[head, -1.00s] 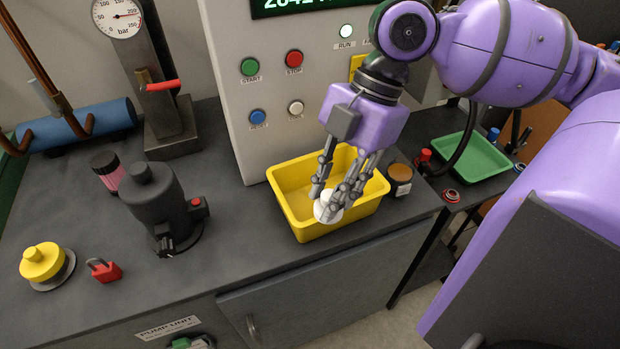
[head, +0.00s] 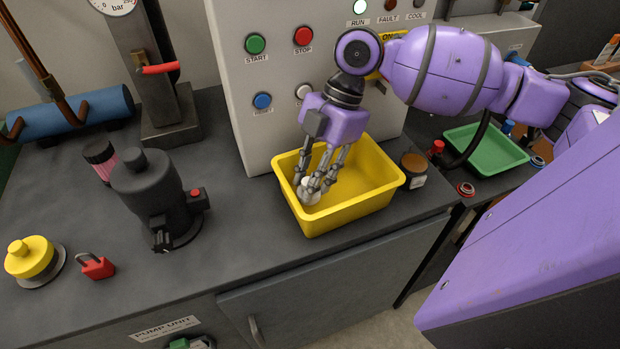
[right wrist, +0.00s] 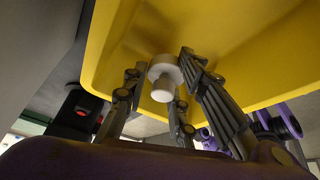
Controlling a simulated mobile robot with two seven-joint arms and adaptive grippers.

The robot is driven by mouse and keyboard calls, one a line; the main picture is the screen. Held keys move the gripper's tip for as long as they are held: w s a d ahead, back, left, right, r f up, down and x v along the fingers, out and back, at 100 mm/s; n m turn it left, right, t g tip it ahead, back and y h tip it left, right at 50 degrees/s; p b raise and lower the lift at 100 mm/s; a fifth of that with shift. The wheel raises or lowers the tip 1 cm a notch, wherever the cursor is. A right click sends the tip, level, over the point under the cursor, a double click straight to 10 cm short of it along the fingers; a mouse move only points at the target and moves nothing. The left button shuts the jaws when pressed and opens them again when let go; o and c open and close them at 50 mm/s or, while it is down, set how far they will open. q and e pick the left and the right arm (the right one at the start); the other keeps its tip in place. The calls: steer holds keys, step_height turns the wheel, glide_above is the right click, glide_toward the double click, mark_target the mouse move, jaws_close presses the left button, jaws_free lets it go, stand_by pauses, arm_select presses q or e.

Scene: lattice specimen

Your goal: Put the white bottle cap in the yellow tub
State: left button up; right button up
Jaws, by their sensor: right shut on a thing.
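The white bottle cap (head: 309,193) is between the fingers of my right gripper (head: 316,188), which is shut on it. In the head view the cap and fingertips are over the left part of the yellow tub (head: 384,204), seemingly down inside its rim. In the right wrist view the white cap (right wrist: 163,78) shows between the grey fingers (right wrist: 170,100), with the yellow tub wall (right wrist: 240,30) behind it. Whether the cap touches the tub floor cannot be told. My left gripper is not in view.
A brown-lidded jar (head: 414,168) stands just right of the tub. A green tray (head: 500,148) is further right. A dark pump (head: 152,192), a red padlock (head: 96,266) and a yellow knob-topped disc (head: 30,258) stand left. The grey control cabinet (head: 240,100) rises behind the tub.

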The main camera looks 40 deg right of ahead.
steer(key=shift+f, duration=0.25)
steer(key=shift+f, duration=0.15)
steer(key=shift+f, duration=0.45)
steer(key=o, duration=1.1)
steer(key=shift+c, duration=0.2)
steer(key=p+v, duration=0.1)
steer(key=v, duration=1.2)
steer(key=shift+a+r, duration=0.15)
steer(key=shift+a, duration=0.1)
